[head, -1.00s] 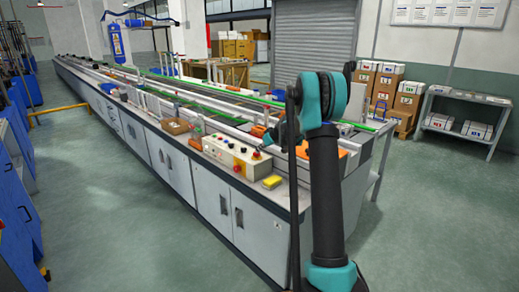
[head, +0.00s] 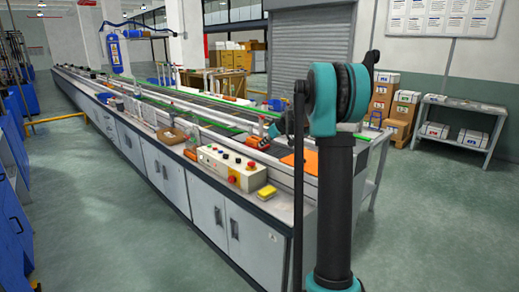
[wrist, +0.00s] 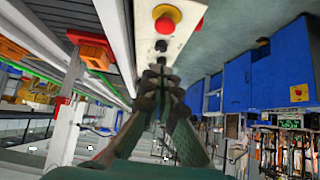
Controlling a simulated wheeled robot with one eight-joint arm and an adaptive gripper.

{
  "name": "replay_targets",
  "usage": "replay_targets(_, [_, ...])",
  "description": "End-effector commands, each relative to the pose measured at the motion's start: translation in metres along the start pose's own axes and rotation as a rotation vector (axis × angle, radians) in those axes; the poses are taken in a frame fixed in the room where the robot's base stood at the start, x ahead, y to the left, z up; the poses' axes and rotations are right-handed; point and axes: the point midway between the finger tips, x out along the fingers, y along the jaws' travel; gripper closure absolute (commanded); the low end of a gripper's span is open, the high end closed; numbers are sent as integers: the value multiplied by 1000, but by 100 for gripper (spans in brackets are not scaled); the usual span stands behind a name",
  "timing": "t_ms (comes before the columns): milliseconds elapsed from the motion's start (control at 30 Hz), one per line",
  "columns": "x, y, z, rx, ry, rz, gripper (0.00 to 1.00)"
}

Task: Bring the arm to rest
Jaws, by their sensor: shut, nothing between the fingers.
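My gripper (wrist: 160,78) shows in the wrist view with its dark fingers drawn together and nothing between them. Beyond the fingertips is the pale control box (wrist: 146,50) with a red button (wrist: 165,18) on a yellow base. I cannot tell the gap between the fingertips and the box. In the head view my arm stands upright right of centre, its teal and black joint at the top. The control box (head: 228,166) sits on the near end of the bench there.
The long bench (head: 205,205) runs from the centre to the far left. A yellow block (head: 266,192) lies near its front edge. Blue cabinets (head: 12,215) stand at the left. A shelf table (head: 460,112) and boxes (head: 385,92) stand at right. Open floor (head: 100,235) lies in front.

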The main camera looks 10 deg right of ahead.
Motion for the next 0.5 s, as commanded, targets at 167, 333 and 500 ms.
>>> replay_targets(167, [-6, 0, 0, 1, 0, 0, 100])
replay_targets(333, [-6, 0, 0, 1, 0, 0, 100])
replay_targets(500, [-8, -5, 4, 7, -6, 0, 100])
